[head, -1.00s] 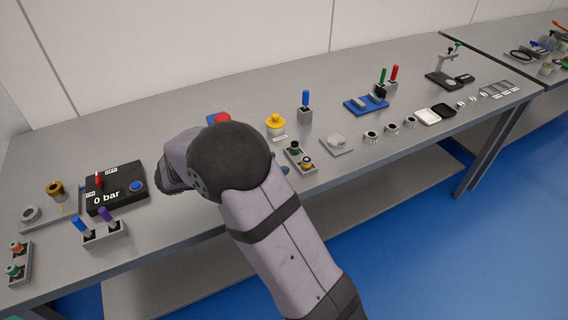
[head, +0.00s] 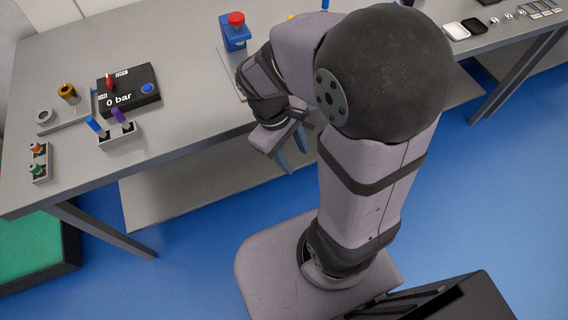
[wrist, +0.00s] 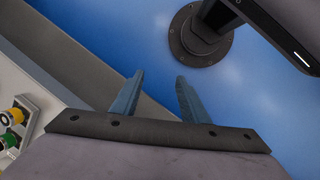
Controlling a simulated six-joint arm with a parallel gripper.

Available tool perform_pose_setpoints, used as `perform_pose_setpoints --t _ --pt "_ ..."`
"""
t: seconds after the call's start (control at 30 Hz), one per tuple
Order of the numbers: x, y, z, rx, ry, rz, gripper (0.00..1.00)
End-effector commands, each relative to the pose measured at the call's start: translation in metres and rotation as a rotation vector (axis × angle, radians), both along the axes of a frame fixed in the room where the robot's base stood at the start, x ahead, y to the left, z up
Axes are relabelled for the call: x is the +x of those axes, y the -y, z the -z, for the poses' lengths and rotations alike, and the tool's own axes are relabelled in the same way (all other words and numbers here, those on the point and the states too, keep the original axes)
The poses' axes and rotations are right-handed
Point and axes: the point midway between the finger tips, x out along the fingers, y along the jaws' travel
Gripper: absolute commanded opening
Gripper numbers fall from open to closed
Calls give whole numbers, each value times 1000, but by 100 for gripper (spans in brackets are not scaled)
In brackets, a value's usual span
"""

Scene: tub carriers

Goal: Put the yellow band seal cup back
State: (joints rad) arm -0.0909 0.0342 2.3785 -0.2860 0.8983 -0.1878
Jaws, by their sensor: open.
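A seal cup with a yellow band (wrist: 16,115) sits in a small grey holder (wrist: 38,104) at the left edge of the wrist view. A green-banded cup (wrist: 11,141) is beside it in the same holder. My arm hides this holder in the head view. My gripper (wrist: 160,80) is open with nothing between its blue-grey fingers, and blue floor shows behind them. In the head view my gripper (head: 292,150) hangs at the bench's front edge, pointing down. In the wrist view the cups are apart from the fingers, to their left.
Another holder (head: 40,162) with an orange and a green cup stands at the bench's left end. Near it are a black gauge box (head: 130,93) reading 0 bar and a rack (head: 120,135) with blue and purple tools. A blue block with a red top (head: 235,32) stands behind my wrist.

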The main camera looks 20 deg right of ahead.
Motion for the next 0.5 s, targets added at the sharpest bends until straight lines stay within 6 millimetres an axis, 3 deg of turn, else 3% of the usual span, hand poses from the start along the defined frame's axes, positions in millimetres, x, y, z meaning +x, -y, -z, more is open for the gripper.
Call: perform_pose_setpoints --t 0.1,0.2,0.5 --pt "-15 -18 5 111 101 246 41" --pt "-19 -28 7 168 150 384 41" --pt "-21 -33 8 202 182 474 41"
